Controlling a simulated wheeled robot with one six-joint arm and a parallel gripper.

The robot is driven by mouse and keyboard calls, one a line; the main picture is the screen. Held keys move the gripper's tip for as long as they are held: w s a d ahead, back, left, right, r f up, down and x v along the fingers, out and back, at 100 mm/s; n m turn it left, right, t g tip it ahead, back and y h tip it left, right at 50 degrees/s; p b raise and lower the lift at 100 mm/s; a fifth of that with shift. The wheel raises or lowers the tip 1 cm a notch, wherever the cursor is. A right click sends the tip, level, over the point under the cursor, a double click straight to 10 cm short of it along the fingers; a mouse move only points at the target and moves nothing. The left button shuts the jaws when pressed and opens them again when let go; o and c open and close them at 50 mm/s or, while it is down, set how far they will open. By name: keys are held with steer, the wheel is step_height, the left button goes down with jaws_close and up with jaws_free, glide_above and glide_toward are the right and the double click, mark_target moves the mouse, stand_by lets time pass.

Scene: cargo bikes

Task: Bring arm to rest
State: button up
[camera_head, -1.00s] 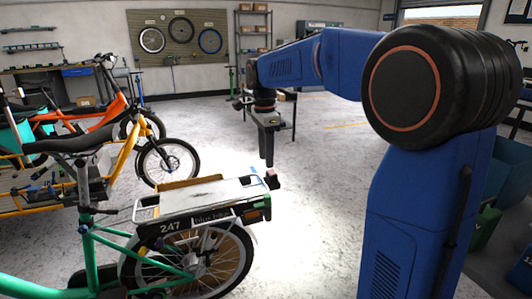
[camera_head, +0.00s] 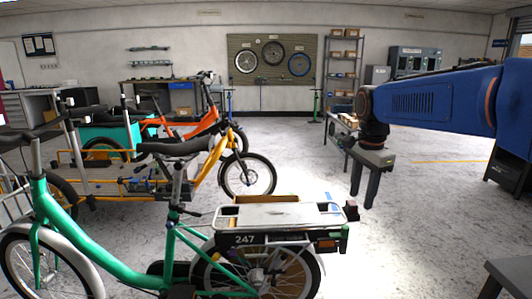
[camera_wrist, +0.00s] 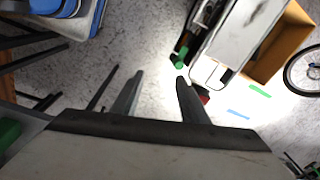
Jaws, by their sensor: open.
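My gripper (camera_head: 362,198) hangs fingers-down from my blue arm (camera_head: 435,102), which reaches in from the right. Its two dark fingers are apart, with nothing between them. They also show spread over the floor in the wrist view (camera_wrist: 159,76). In the head view the gripper appears just right of the rear end of the green bike's rack (camera_head: 275,216). The rack's edge (camera_wrist: 232,45) is to the right of the fingers in the wrist view. I cannot tell the exact gap.
The green bike (camera_head: 105,240) stands in front, with orange and yellow cargo bikes (camera_head: 215,150) behind it. A grey table corner (camera_head: 515,275) is at lower right. Shelving (camera_head: 343,75) stands at the back. The floor (camera_head: 430,210) between is clear.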

steer(key=s+f+n+t, duration=0.1)
steer(key=s+f+n, duration=0.3)
steer(key=s, duration=0.4)
steer(key=s+f+n+t, duration=0.1)
steer(key=s+f+n, duration=0.3)
steer(key=s, duration=0.5)
steer(key=s+d+f+n+t, duration=0.1)
steer(key=s+f+n, duration=0.2)
steer(key=s+n, duration=0.3)
steer(key=s, duration=0.3)
steer(key=shift+f+t, duration=0.4)
